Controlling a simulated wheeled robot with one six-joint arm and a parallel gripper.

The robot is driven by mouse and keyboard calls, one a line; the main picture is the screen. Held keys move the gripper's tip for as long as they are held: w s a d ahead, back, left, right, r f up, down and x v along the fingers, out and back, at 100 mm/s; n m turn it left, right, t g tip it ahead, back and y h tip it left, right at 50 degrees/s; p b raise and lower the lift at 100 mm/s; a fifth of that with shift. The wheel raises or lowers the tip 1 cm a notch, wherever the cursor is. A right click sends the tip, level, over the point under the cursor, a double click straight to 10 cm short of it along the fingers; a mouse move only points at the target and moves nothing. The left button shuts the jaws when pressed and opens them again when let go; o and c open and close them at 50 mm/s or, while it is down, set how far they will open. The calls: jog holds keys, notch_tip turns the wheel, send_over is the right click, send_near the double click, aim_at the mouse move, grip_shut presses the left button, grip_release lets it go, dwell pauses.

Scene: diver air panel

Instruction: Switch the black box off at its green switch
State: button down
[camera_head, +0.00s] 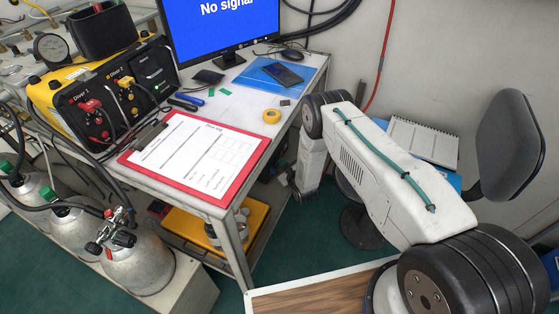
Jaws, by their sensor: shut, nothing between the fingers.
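The black box (125,87) is a panel in a yellow case at the back left of the desk. Its face is labelled Diver 1 and Diver 2 and carries red and yellow valve fittings with hoses. A small green spot, which looks like the lit green switch (157,88), shows at the right part of the face. My gripper (299,193) hangs low beside the desk's right edge, far to the right of the box and apart from it. It is small and dark here, shut and empty.
A red clipboard (228,190) lies at the desk's front. A monitor (218,25) stands behind, right of the box. A phone (283,74), yellow tape (271,116) and pens lie on the desk. Gas cylinders (138,262) stand front left. A chair (508,130) is at right.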

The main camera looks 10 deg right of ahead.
jog(key=shift+d, duration=0.1)
jog(key=shift+s+d+f, duration=0.1)
jog(key=shift+s+d, duration=0.3)
jog(key=shift+d, duration=0.05)
jog(key=shift+s+d+f, duration=0.15)
jog(key=shift+s+d, duration=0.6)
jog(key=shift+d, duration=0.3)
jog(key=shift+s+d+f, duration=0.15)
jog(key=shift+s+d, duration=0.6)
jog(key=shift+d, duration=0.25)
